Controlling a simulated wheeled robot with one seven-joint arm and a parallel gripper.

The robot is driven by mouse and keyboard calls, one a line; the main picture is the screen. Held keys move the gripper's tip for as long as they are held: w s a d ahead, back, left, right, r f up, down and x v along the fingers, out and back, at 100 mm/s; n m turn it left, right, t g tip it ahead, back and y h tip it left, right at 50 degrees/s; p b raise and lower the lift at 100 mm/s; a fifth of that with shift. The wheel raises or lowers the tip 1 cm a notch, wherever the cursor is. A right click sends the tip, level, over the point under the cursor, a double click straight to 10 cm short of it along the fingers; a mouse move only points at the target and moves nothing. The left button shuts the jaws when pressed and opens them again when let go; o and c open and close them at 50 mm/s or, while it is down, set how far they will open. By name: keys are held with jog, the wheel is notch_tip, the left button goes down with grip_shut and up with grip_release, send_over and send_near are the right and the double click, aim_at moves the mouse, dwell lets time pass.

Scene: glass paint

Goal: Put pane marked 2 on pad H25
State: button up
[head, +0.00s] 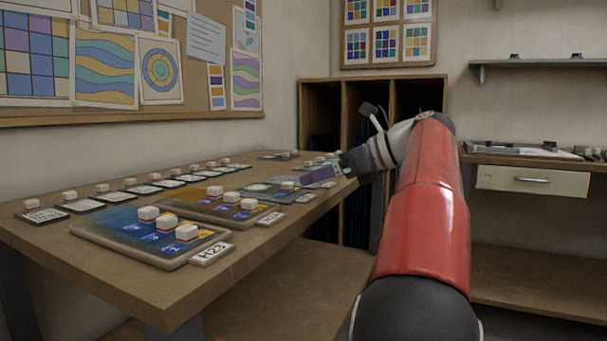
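Pads lie in a row along the wooden bench. The front label (211,254) reads H23, and its blue pad (120,238) carries several small panes with white knobs; their numbers are too small to read surely. An amber pad (180,207) behind it also carries knobbed panes. A third pad (258,189), pale and greenish, has a small label (306,198) that I cannot read; a white knob stands near its right side. I cannot tell which pane is marked 2. My gripper (312,178) reaches left over the bench beside the third pad; its fingertips are small and unclear.
A row of small labelled plates with white knobs (102,189) runs along the bench's wall side. More pads (316,163) lie at the far end. A wooden rack (322,110) stands behind my arm. Another bench with a drawer (532,180) is at right.

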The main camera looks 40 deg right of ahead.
jog(key=v, duration=0.3)
jog(key=shift+s+d+r+p, duration=0.15)
jog(key=shift+s+p, duration=0.1)
jog(key=shift+p, duration=0.1)
dwell(0.4)
